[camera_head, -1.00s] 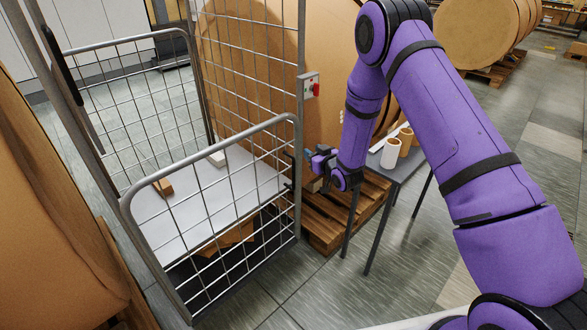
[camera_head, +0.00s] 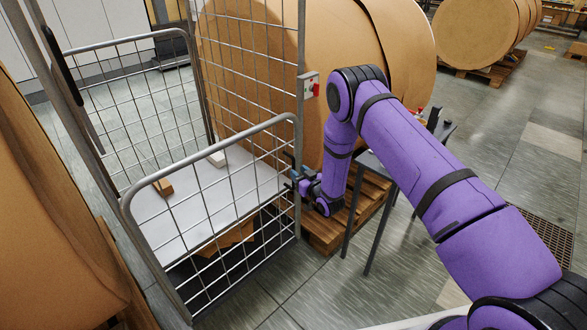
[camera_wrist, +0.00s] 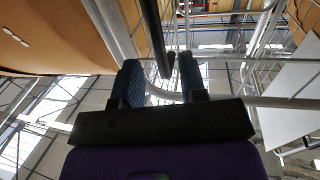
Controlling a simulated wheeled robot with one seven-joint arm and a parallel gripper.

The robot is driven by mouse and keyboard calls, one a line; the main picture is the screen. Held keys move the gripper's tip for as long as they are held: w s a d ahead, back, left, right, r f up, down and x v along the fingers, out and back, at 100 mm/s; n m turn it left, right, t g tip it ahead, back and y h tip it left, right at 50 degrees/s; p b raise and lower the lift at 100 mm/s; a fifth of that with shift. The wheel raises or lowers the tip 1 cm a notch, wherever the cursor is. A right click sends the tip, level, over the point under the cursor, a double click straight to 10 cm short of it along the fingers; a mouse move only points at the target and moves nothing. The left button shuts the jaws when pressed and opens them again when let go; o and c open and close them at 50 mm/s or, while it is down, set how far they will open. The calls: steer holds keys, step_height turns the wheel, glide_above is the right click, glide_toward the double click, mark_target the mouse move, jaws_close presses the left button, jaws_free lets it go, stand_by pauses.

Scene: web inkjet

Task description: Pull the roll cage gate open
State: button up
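The roll cage gate (camera_head: 214,162) is the front half-height panel of grey tube and wire mesh. It spans from the left post to the right post (camera_head: 301,60). My gripper (camera_head: 294,177) is at the gate's right end, low beside the right post. In the wrist view my gripper (camera_wrist: 161,82) is open, with two blue pads apart. A dark bar (camera_wrist: 153,35) reaches into the gap between the pads, with space visible on its right; I cannot tell whether it touches the left pad. Grey tubes of the cage cross behind the fingers.
A white shelf (camera_head: 180,225) inside the cage holds a small brown block (camera_head: 163,187) and a white one (camera_head: 217,159). Large brown rolls (camera_head: 400,40) on pallets (camera_head: 325,233) and a dark table (camera_head: 372,162) stand at right. The floor in front is clear.

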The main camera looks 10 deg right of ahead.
steer(key=shift+x, duration=2)
jaws_close()
